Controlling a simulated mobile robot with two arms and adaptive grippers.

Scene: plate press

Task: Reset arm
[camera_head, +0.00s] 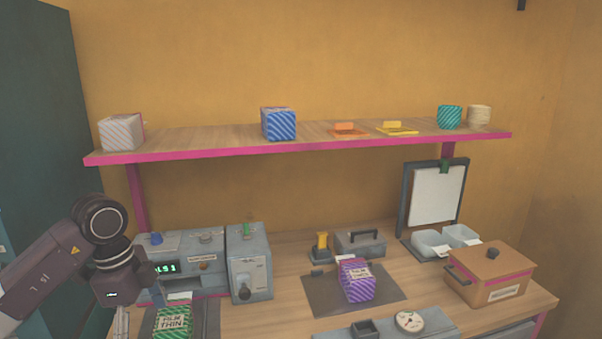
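My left arm comes in from the left, bent over the left end of the bench. My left gripper (122,322) points down at the bottom edge, left of a green striped box (173,322) with a printed label. Its fingers are mostly cut off by the frame, so I cannot tell if they are open or if they hold anything. My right arm and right gripper are not in view.
A grey machine (200,262) with a green display stands close behind my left wrist. A purple striped box (356,281) sits on a dark mat (321,296). A brown lidded box (490,274) stands right. A pink-edged shelf (215,141) spans above. Bare bench lies right of the mat.

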